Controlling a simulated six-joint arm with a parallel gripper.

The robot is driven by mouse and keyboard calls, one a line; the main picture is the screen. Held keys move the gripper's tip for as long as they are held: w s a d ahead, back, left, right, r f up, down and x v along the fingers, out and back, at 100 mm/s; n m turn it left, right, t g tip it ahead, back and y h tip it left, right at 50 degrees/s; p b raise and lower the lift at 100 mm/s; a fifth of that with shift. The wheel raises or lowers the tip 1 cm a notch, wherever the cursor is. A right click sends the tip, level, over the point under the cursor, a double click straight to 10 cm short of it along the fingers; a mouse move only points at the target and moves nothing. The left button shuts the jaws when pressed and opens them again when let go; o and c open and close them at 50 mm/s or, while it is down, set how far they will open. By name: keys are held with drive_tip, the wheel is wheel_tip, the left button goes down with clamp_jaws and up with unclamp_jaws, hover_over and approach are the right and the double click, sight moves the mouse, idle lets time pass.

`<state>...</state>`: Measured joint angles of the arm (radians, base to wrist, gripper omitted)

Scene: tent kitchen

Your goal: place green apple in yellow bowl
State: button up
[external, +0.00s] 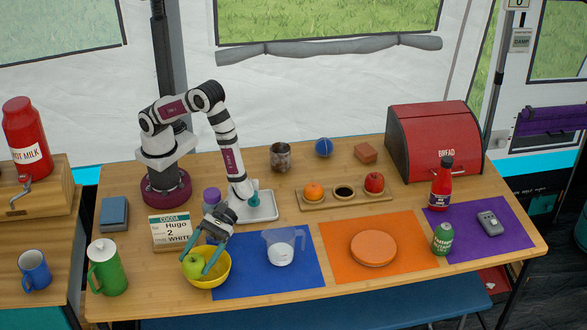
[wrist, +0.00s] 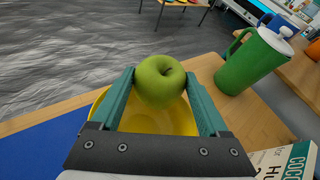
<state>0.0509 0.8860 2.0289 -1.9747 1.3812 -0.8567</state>
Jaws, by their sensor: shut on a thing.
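The green apple (wrist: 159,82) is between the two teal fingers of my gripper (wrist: 159,88), which is shut on it. In the external view the apple (external: 193,265) shows at the left part of the yellow bowl (external: 211,280), with my gripper (external: 205,261) reaching down over the bowl. In the wrist view the yellow bowl (wrist: 180,122) lies behind and below the apple. I cannot tell whether the apple touches the bowl. The bowl stands near the table's front edge, at the left of the blue mat.
A green pitcher (external: 107,268) stands left of the bowl. A cocoa box (external: 170,232) is behind it. A measuring cup (external: 283,247) stands on the blue mat (external: 262,284) to the right. A purple-lidded jar (external: 211,198) stands near my arm.

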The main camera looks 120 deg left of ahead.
drive_tip(key=o, duration=1.3)
drive_tip(key=shift+r, duration=0.75)
drive_tip(key=w+v, duration=0.1)
drive_tip(key=v, duration=1.1)
drive_tip(key=s+a+r+m+g+y, duration=0.1)
drive_tip(key=s+r+m+g+y, duration=0.2)
drive_tip(key=s+m, duration=0.45)
drive_tip(key=s+a+r+m+g+y, duration=0.1)
drive_tip(key=s+a+r+m+y, duration=0.2)
drive_tip(key=s+m, duration=0.45)
drive_tip(key=s+a+m+t+y, duration=0.1)
drive_tip(key=s+a+m+y, duration=0.1)
drive_tip(key=a+m+y, duration=0.1)
drive_tip(key=s+a+r+m+t+y, duration=0.1)
drive_tip(key=s+a+m+y, duration=0.2)
drive_tip(key=a+m, duration=0.1)
drive_tip(key=s+a+r+m+t+y, duration=0.1)
drive_tip(key=s+a+m+y, duration=0.2)
drive_tip(key=a+m, duration=0.1)
drive_tip(key=shift+r+m, duration=0.15)
drive_tip(key=shift+m, duration=0.25)
